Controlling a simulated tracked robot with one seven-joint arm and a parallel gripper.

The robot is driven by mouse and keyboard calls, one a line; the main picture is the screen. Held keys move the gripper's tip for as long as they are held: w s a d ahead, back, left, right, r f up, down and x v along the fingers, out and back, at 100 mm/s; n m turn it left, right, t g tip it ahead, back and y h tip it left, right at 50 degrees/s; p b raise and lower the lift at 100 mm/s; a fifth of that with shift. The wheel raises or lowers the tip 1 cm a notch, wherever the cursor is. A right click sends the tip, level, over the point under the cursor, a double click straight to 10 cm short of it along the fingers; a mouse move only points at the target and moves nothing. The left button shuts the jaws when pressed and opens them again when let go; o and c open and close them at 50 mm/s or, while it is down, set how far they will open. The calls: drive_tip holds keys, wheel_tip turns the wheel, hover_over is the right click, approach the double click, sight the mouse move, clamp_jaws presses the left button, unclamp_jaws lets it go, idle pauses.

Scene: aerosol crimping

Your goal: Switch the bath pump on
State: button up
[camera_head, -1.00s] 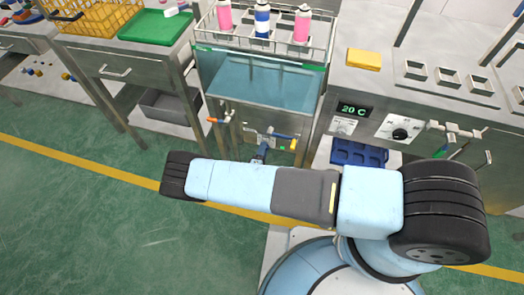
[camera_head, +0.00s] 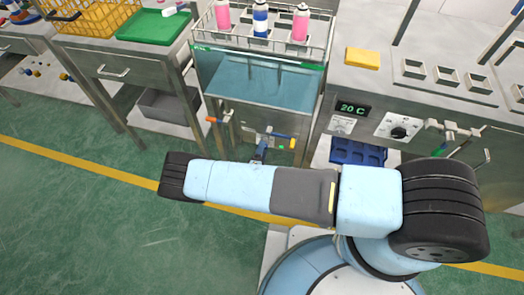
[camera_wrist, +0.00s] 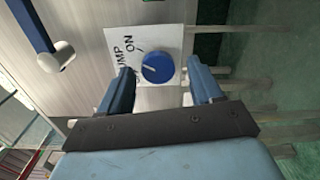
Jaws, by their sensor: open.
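The pump switch is a round blue knob (camera_wrist: 157,68) on a white plate (camera_wrist: 172,38) marked "PUMP" and "ON" in the wrist view. Its white pointer line lies toward the left of that picture; the left finger hides part of the lettering. My gripper (camera_wrist: 163,84) is open, with one blue finger on each side of the knob's lower part. I cannot tell whether they touch it. In the head view my gripper (camera_head: 262,150) is small, at the front of the bath (camera_head: 262,85); I cannot make out the knob there.
An orange-handled valve (camera_head: 215,119) and an orange-and-blue fitting (camera_head: 280,136) sit on the bath's front. Spray cans stand in a rack (camera_head: 320,38) above the water. A control panel (camera_head: 378,125) reads 20 C at right. A blue tray (camera_head: 358,151) lies below it.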

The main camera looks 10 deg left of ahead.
drive_tip(key=s+a, duration=0.1)
drive_tip(key=s, duration=1.2)
drive_tip(key=shift+s, duration=0.1)
